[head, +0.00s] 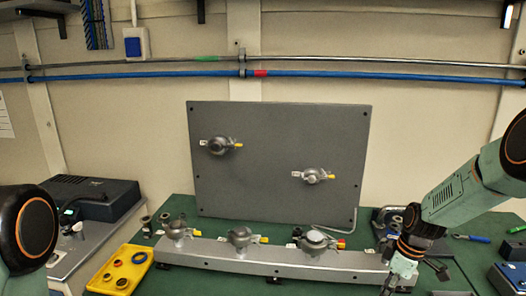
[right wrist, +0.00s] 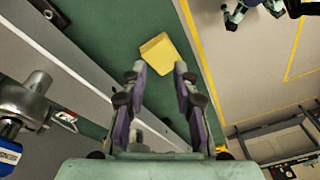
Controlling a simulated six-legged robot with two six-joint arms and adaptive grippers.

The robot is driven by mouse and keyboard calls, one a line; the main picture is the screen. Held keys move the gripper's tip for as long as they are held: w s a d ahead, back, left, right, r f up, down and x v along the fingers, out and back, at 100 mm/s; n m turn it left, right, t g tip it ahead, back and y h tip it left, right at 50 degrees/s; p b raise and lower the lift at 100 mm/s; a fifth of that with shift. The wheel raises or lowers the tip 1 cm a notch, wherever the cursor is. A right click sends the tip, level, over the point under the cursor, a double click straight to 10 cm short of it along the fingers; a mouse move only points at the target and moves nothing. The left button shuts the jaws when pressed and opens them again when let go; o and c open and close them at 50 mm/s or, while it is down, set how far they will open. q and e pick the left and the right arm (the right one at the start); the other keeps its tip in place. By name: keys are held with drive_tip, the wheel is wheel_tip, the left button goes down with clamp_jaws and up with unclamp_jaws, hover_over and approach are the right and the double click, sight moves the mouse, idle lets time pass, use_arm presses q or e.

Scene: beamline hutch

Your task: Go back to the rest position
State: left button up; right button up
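My right arm comes in from the right in the head view, with its gripper (head: 398,274) pointing down over the right end of the grey rail on the green bench. In the right wrist view the two fingers of this gripper (right wrist: 158,72) stand apart with nothing held between them. A yellow block-like thing (right wrist: 159,53) lies on the green surface beyond the fingertips; I cannot tell whether they touch it. My left gripper is out of view.
A grey upright panel (head: 270,190) carries two valve-like fittings. Several more sit along the grey rail (head: 270,262). A yellow tray (head: 105,284) with rings and a dark instrument box (head: 92,197) stand left. Tools and a blue bin (head: 513,273) are right.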

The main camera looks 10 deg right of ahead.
drive_tip(key=s+a+f+m+h, duration=0.1)
drive_tip(key=s+a+f+m, duration=0.3)
drive_tip(key=s+a+f, duration=0.8)
drive_tip(key=s+a+r+m+g, duration=0.1)
drive_tip(key=s+a+m, duration=0.15)
drive_tip(key=s, duration=0.75)
drive_tip(key=s+a+r+m, duration=0.1)
drive_tip(key=s+a+m, duration=0.15)
drive_tip(key=s, duration=0.85)
use_arm(q)
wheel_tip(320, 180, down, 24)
drive_tip(key=b, duration=2.3)
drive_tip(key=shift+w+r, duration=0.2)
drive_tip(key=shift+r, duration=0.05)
use_arm(e)
wheel_tip(320, 180, down, 24)
drive_tip(key=h, duration=0.1)
drive_tip(key=shift+w+r, duration=0.15)
drive_tip(key=shift+r, duration=0.05)
drive_tip(key=shift+d, duration=0.15)
